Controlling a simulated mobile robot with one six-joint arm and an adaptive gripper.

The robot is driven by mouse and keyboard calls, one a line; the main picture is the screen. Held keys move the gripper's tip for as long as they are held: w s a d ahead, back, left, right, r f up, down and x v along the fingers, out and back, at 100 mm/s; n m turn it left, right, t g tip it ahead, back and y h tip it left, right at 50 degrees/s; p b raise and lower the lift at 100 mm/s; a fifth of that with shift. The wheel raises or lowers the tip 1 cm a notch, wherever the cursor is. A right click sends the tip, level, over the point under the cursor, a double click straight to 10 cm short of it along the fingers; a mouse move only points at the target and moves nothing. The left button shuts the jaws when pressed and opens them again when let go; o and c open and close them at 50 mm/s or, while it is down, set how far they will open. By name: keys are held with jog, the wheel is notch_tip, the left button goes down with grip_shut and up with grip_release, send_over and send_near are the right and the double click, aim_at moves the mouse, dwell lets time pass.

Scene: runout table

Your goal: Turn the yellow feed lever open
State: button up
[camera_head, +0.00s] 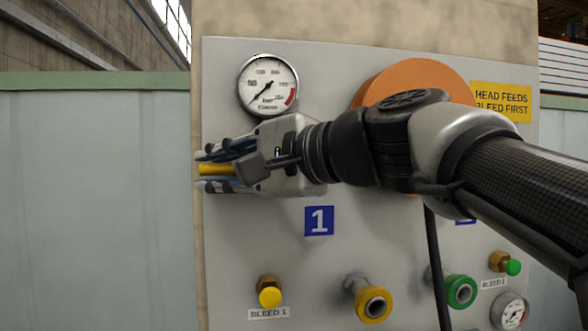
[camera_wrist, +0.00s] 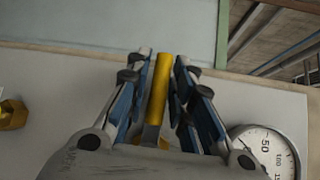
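The yellow feed lever (camera_head: 216,169) lies about level in the head view, its free end pointing left past the panel's edge. My gripper (camera_head: 212,170) reaches it from the right, one finger above and one below. In the wrist view the lever (camera_wrist: 161,85) runs lengthwise between the two fingers of my gripper (camera_wrist: 160,75). Narrow gaps show between lever and fingers, so the gripper looks partly open around it, not clamped. The lever's pivot is hidden behind my gripper body.
A pressure gauge (camera_head: 268,85) sits just above my gripper; it also shows in the wrist view (camera_wrist: 268,155). An orange round part (camera_head: 420,80) is partly behind my arm. Below are the yellow bleed knob (camera_head: 270,296), yellow coupling (camera_head: 373,304) and green coupling (camera_head: 461,290).

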grip_shut()
dwell(0.3)
jog(key=shift+n+p, duration=0.3)
jog(key=shift+p, duration=0.25)
jog(key=h+p, duration=0.1)
jog(key=f+n+h+p, duration=0.1)
jog(key=p, duration=0.1)
jog(key=shift+d+f+n+g+h, duration=0.15)
jog(key=shift+f+n+g+h, duration=0.05)
jog(key=shift+n+g+h, duration=0.1)
jog(key=f+n+h+p, duration=0.1)
jog(key=p, duration=0.1)
jog(key=d+f+n+h+p, duration=0.1)
jog(key=h+p, duration=0.1)
jog(key=d+f+n+h+p, duration=0.1)
jog(key=p, duration=0.1)
jog(key=shift+w+f+h, duration=0.1)
jog(key=shift+w+h, duration=0.1)
jog(key=shift+h, duration=0.2)
jog(key=d+h+p, duration=0.1)
jog(key=d+f+n+h+p, duration=0.1)
jog(key=h, duration=0.1)
jog(key=shift+w+f+n, duration=0.25)
jog(key=shift+w+n, duration=0.05)
jog(key=shift+w+d+f+n+t+h, duration=0.15)
jog(key=shift+d+n+t+h, duration=0.2)
jog(key=shift+d+h, duration=0.35)
jog(key=shift+w+d+f+n+t+h, duration=0.1)
jog(key=shift+d+n+t+h, duration=0.25)
jog(key=shift+h, duration=0.65)
